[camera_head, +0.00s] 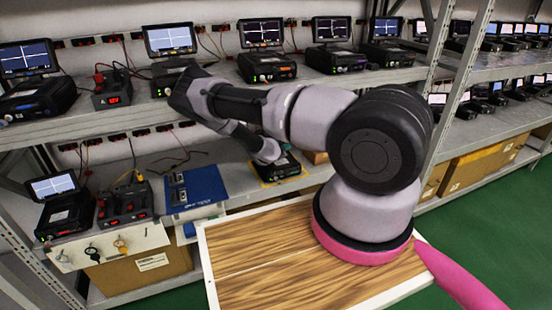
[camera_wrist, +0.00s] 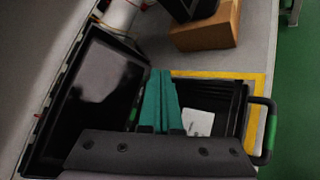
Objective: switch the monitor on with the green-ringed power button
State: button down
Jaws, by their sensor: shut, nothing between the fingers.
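A black monitor unit (camera_head: 282,170) stands on the lower shelf inside a yellow outline, partly hidden by my arm in the head view. In the wrist view its dark screen (camera_wrist: 98,85) fills the left, and its black body with a white label (camera_wrist: 198,122) lies to the right. My gripper (camera_wrist: 161,74) has teal fingers that are shut together and empty, over the unit between screen and body. I cannot tell whether they touch it. In the head view my gripper (camera_head: 286,148) is just above the unit. The green-ringed power button is not discernible.
A black handle with a green part (camera_wrist: 271,132) is at the unit's right. A cardboard box (camera_wrist: 206,30) stands nearby. A blue board (camera_head: 195,188) and another lit monitor unit (camera_head: 66,208) are to the left. The upper shelf (camera_head: 205,97) holds several lit monitors above my gripper.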

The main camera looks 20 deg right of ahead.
aim_at(292, 164)
jog(key=shift+w, duration=0.1)
dwell(0.5)
jog(key=shift+w+f, duration=0.1)
jog(key=shift+w, duration=0.2)
jog(key=shift+w+f, duration=0.1)
jog(key=shift+w, duration=0.1)
dwell(0.4)
jog(key=shift+s, duration=0.1)
jog(key=shift+s+r, duration=0.25)
jog(key=shift+s, duration=0.25)
jog(key=shift+s+d+r, duration=0.1)
jog(key=shift+s+r, duration=0.2)
jog(key=shift+s, duration=0.65)
jog(key=shift+s+r, duration=0.25)
jog(key=shift+s, duration=0.75)
jog(key=shift+s+d+r, duration=0.1)
jog(key=shift+s+r, duration=0.2)
jog(key=shift+s, duration=0.65)
jog(key=shift+a, duration=0.15)
